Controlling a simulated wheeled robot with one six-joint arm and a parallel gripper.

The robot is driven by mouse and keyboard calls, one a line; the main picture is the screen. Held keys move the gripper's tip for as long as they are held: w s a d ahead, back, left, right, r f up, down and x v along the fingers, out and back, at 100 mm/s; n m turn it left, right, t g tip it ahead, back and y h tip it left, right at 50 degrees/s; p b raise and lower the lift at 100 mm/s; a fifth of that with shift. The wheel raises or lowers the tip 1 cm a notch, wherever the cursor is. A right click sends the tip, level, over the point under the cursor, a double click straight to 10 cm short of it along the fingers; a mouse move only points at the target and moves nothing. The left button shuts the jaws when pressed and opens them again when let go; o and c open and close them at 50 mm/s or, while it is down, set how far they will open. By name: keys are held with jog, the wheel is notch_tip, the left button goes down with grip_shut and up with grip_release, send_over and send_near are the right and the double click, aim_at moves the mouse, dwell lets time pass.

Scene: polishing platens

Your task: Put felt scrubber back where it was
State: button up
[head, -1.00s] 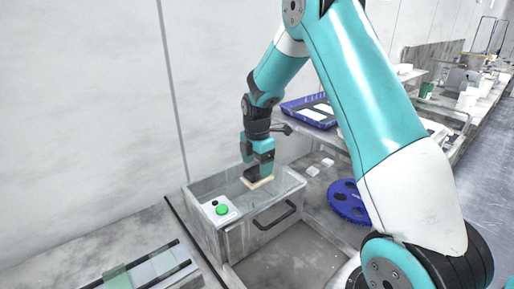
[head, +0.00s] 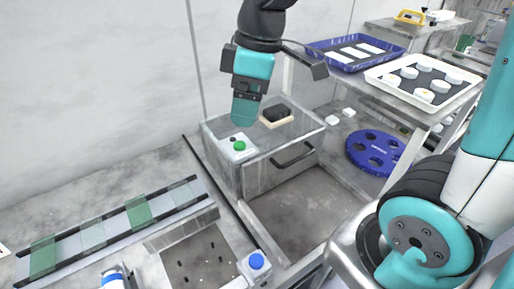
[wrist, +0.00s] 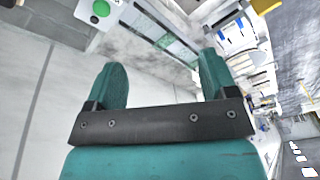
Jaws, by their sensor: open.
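The felt scrubber (head: 277,116), a black block on a cream felt pad, lies at the back right of the top of a grey box (head: 240,178) with a dark front handle. My gripper (head: 243,112) hangs fingers down to the left of the scrubber in the head view, apart from it. In the wrist view my gripper (wrist: 163,72) shows two teal fingers spread apart with nothing between them. The scrubber cannot be made out in the wrist view.
A green button (head: 239,146) sits on the box's left part. A blue tray (head: 345,65) and a white tray with round pieces (head: 375,76) stand on the right-hand shelf. A blue perforated disc (head: 375,152) lies right of the box. A conveyor strip (head: 110,226) runs at left.

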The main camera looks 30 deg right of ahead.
jog(key=s+a+m+y, duration=0.1)
jog(key=s+a+m, duration=0.3)
jog(key=s, duration=0.8)
jog(key=shift+s+a+f+g+y, duration=0.2)
jog(key=shift+s+a+g+y, duration=0.1)
jog(key=shift+a, duration=0.55)
jog(key=shift+f, duration=0.1)
notch_tip(320, 180, down, 4)
jog(key=b, duration=0.4)
